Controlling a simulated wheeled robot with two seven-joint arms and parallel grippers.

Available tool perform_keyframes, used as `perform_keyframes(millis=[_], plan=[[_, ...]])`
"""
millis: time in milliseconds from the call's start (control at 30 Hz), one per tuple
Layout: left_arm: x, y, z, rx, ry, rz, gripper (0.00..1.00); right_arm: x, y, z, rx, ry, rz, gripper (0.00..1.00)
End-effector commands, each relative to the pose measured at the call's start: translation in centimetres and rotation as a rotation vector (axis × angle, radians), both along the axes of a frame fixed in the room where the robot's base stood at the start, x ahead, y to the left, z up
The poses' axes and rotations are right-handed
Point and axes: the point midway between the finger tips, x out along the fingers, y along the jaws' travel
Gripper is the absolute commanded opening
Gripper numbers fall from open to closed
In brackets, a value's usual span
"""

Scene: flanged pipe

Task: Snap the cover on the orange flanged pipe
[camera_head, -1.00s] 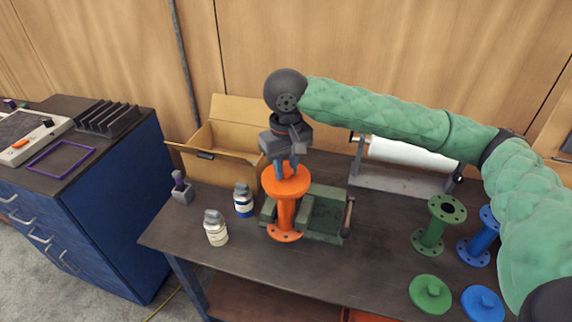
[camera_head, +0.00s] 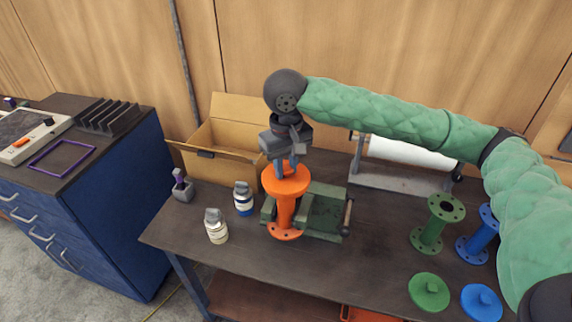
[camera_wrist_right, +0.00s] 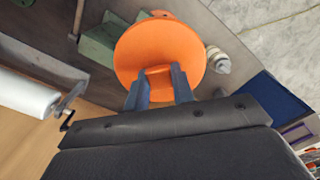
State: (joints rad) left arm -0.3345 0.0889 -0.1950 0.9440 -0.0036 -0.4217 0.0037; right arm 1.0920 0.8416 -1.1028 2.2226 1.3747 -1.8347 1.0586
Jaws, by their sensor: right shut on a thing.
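The orange flanged pipe (camera_head: 285,212) stands upright at the green vise (camera_head: 322,214) on the workbench. An orange round cover (camera_head: 286,181) is at the pipe's top; whether it is fully seated I cannot tell. My right gripper (camera_head: 286,168) points down from above and is shut on the cover's knob. In the right wrist view the cover (camera_wrist_right: 160,50) shows as a flat disc, with the fingers (camera_wrist_right: 158,86) on either side of its knob. The disc hides the pipe below it there. My left gripper is not in view.
Two bottles (camera_head: 216,226) (camera_head: 243,198) stand left of the pipe, with an open cardboard box (camera_head: 222,140) behind. Green (camera_head: 436,224) and blue (camera_head: 477,243) flanged pipes and their covers (camera_head: 429,292) (camera_head: 481,303) are at the right. A paper roll (camera_head: 412,152) stands at the back.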

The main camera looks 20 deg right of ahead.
Motion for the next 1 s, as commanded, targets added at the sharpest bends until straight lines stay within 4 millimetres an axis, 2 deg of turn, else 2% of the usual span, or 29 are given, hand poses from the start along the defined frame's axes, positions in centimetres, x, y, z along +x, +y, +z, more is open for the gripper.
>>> perform_keyframes(millis=[533,1000], plan=[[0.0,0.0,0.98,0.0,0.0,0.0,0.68,0.01,-0.01,-0.13,0.0,0.0,0.0,0.03],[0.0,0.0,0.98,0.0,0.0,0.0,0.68,0.0,0.0,-0.24,0.0,0.0,0.0,0.03]])
